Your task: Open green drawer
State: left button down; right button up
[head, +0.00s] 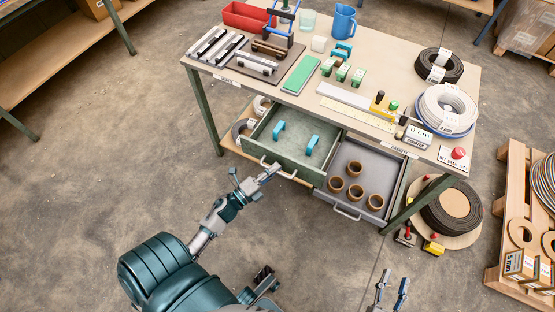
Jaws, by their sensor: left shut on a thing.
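The green drawer (268,146) under the workbench is pulled out, and its inside shows. Two blue arched parts (279,129) stand in it. Its metal bar handle (286,174) is on the front face. My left gripper (268,171) is shut on the handle near its left end, and the fingers partly hide it. My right gripper (391,291) is low in the picture, away from the drawers, with its fingers apart and nothing between them.
A grey drawer (345,200) beside the green one is also out, with several brown rings (355,192) in it. The workbench top (393,58) carries a fly press, green blocks and cable coils. A pallet (512,200) stands at right.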

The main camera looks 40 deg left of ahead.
pick_arm(q)
jog(key=shift+s+d+f, duration=0.15)
jog(key=shift+s, duration=0.3)
jog(key=shift+s+d+f, duration=0.1)
jog(key=shift+s+f, duration=0.05)
jog(key=shift+s, duration=0.3)
pick_arm(e)
jog(key=shift+f+g, duration=0.3)
jog(key=shift+f, duration=0.1)
jog(key=shift+s, duration=0.1)
pick_arm(q)
jog(key=c, duration=1.4)
grip_release()
jog(key=shift+o, duration=1)
jog(key=shift+w, duration=0.15)
jog(key=shift+r, duration=0.1)
jog(key=v, duration=1.2)
jog(key=shift+w, duration=0.1)
